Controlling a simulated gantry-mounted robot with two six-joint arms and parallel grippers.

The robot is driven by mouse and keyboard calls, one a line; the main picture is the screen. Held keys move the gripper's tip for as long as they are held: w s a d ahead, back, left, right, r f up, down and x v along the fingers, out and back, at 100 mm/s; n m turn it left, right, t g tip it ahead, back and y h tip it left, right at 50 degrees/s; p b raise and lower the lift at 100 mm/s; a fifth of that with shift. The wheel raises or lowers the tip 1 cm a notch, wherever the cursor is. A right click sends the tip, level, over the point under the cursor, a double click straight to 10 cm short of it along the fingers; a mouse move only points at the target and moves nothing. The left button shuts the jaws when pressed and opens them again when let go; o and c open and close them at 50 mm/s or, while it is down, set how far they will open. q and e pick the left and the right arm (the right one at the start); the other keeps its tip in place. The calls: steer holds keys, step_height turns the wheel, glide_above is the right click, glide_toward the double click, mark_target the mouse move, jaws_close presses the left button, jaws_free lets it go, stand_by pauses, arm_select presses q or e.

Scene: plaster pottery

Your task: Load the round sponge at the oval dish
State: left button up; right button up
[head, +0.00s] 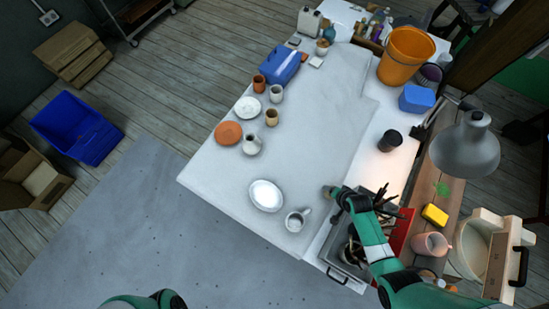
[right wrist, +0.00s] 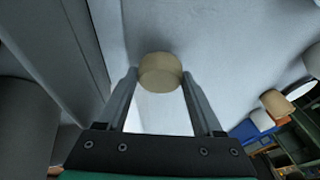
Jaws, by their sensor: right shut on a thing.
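The round sponge (right wrist: 160,70) is a short tan cylinder. In the right wrist view it sits between the fingertips of my right gripper (right wrist: 160,84), which is shut on it. In the head view my right gripper (head: 332,193) is over the right side of the grey cloth, right of the oval dish and apart from it. The sponge is too small there to make out clearly. The oval dish (head: 266,195) is white, shallow and lies near the cloth's front edge. My left gripper is out of view; only part of its arm shows at the bottom edge.
A pale mug (head: 297,220) stands between the dish and my right arm. A metal tray of tools (head: 348,272) lies under my right forearm. Cups, a pitcher (head: 251,145) and a terracotta plate (head: 228,133) stand farther back. The cloth's middle (head: 310,135) is clear.

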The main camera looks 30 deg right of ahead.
stand_by(0.4)
step_height(320, 180, up, 6)
steer(key=p, duration=0.5)
steer(key=shift+p, duration=0.4)
stand_by(1.7)
step_height(320, 180, up, 4)
steer(key=p, duration=0.4)
stand_by(0.9)
step_height(320, 180, up, 6)
steer(key=p, duration=0.5)
steer(key=shift+f+p, duration=0.2)
steer(key=shift+p, duration=0.15)
